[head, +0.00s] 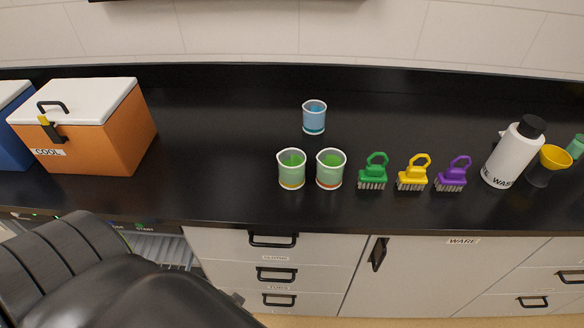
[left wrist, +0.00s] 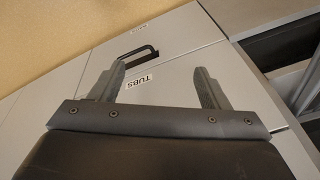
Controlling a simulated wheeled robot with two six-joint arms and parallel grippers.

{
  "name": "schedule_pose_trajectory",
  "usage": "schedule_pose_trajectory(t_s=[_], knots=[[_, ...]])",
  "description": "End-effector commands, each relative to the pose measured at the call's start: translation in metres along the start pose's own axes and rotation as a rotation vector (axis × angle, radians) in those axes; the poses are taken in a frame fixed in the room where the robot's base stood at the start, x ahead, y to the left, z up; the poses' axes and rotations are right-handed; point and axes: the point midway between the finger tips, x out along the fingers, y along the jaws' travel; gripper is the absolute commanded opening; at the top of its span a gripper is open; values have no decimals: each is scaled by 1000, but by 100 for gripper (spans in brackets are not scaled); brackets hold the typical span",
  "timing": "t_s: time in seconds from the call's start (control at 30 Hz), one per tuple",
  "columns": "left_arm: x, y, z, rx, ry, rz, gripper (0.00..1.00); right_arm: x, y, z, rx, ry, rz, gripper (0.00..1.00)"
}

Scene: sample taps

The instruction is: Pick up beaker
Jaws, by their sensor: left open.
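Three beakers stand upright on the black counter in the head view. A blue beaker (head: 314,117) stands farther back. Two green beakers stand side by side nearer the front: a left one (head: 291,169) with a yellow-orange band near its base, and a right one (head: 330,168) with a red band near its base. My left gripper (left wrist: 158,78) is open and empty in the left wrist view, in front of the drawer fronts and away from the beakers. In the head view only my dark arm shows at the lower left. My right gripper is not in view.
Green (head: 373,172), yellow (head: 413,174) and purple (head: 453,175) brushes stand right of the beakers. A white bottle (head: 511,155) and yellow funnel (head: 555,158) are farther right. An orange cooler (head: 118,133) stands left. A drawer labelled TUBS (left wrist: 165,65) faces my left gripper.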

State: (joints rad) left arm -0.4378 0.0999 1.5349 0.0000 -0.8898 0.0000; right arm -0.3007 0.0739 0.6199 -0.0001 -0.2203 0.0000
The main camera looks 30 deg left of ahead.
Motion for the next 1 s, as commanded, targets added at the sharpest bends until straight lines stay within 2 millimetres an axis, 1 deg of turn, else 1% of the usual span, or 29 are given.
schedule_pose_trajectory(t_s=[0.03,0.1,0.17,0.2,0.27,0.3,0.37,0.4,0.5,0.6,0.8,0.87,0.9,0.97,1.0], knots=[[-21,-2,-12,0,15,-3,70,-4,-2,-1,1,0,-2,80],[-47,-4,-26,-1,27,-6,70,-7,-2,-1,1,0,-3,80],[-70,-6,-35,-1,37,-8,70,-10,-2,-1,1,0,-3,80],[-86,-7,-41,-1,43,-10,70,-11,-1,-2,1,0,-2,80],[-110,-9,-49,-1,54,-12,70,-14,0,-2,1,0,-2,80],[-126,-10,-53,-1,60,-14,70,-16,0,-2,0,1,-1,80],[-150,-11,-58,-1,69,-17,70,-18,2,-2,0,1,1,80],[-166,-12,-61,-1,76,-18,70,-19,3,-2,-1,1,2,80],[-200,-13,-64,-1,87,-21,70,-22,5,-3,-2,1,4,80],[-229,-14,-66,-1,100,-24,70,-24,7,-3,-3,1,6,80],[-281,-16,-65,0,123,-30,70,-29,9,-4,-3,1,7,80],[-280,-26,-87,-9,211,-48,70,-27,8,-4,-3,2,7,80],[-283,-30,-99,-17,266,-53,70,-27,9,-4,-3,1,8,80],[-289,-36,-118,-27,350,-57,70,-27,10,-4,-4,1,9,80],[-294,-39,-132,-34,410,-55,70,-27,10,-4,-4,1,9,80]])
